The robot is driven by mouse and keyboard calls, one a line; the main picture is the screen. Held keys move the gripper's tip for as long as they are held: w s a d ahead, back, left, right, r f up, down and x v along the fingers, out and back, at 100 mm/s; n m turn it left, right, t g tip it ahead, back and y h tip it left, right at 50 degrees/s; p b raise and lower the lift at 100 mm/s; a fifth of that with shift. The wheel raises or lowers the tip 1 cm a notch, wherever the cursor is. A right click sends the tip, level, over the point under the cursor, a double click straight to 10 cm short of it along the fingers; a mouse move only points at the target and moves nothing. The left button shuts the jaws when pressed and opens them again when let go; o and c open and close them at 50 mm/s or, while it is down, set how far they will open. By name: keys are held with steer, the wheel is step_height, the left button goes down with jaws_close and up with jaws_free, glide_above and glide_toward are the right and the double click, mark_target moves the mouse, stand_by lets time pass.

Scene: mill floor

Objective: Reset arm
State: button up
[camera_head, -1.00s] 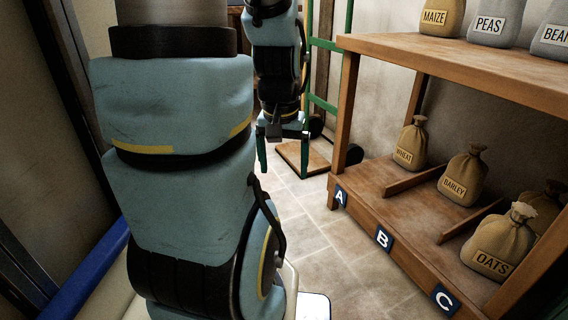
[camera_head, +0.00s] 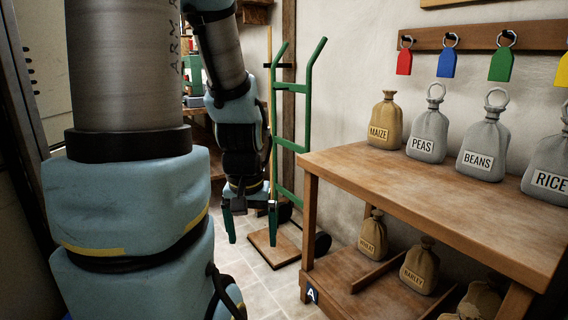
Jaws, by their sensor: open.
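My gripper (camera_head: 252,226) hangs pointing down in the middle left of the view, at the end of my blue and black arm. Its two green fingers stand apart with nothing between them. It is left of the wooden shelf unit and in front of the green hand truck (camera_head: 284,130). It is clear of the shelf and the sacks.
The shelf unit (camera_head: 435,195) fills the right. Its top bears sacks labelled maize (camera_head: 385,118), peas (camera_head: 428,128), beans (camera_head: 484,145) and rice (camera_head: 548,160). Wheat (camera_head: 373,236) and barley (camera_head: 420,268) sacks sit below. Coloured tags hang from a rail (camera_head: 480,37). Floor (camera_head: 255,290) beside the shelf is clear.

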step_height(320, 180, up, 24)
steer(key=p, duration=2.1)
steer(key=shift+p, duration=0.3)
